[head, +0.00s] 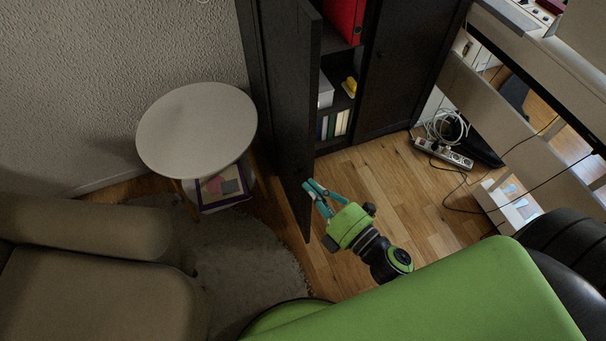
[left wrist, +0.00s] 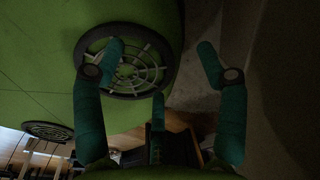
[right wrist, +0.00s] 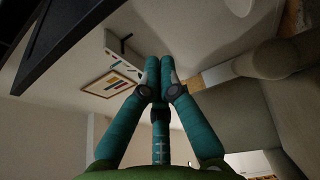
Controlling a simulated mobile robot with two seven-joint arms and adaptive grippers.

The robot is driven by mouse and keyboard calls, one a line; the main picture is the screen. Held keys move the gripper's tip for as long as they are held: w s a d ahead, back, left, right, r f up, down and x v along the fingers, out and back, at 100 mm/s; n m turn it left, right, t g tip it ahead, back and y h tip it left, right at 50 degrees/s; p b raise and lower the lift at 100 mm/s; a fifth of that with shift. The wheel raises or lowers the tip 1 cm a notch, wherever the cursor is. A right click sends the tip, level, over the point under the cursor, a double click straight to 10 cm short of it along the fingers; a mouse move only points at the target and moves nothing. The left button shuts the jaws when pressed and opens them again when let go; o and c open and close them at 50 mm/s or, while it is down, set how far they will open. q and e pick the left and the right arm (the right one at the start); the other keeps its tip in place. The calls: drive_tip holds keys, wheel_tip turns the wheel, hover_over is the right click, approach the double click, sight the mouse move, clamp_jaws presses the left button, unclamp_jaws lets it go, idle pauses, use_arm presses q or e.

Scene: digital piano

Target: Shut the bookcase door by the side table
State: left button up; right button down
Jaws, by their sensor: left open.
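The black bookcase door (head: 291,120) stands wide open, jutting out from the bookcase (head: 388,75) beside the round side table (head: 190,118). My right gripper (head: 309,190) is by the lower free end of the door, on the side facing the open shelves. Its fingertips come together in the right wrist view (right wrist: 160,66), with nothing seen between them. I cannot tell whether it touches the door. A dark panel edge (right wrist: 85,38) shows at upper left there. My left gripper (left wrist: 160,60) is open and empty, facing my green base; the head view does not show it.
The open shelves hold a red binder (head: 344,18), a yellow item (head: 350,86) and several books (head: 333,124). The other door (head: 400,75) is shut. A sofa (head: 90,255) and a rug (head: 245,265) lie left. A power strip (head: 443,153) is right. Wood floor (head: 395,185) before the bookcase is clear.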

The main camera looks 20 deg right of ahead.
sight(304, 156)
drive_tip(key=w, duration=0.6)
drive_tip(key=w+d, duration=0.1)
drive_tip(key=w, duration=0.2)
idle(0.4)
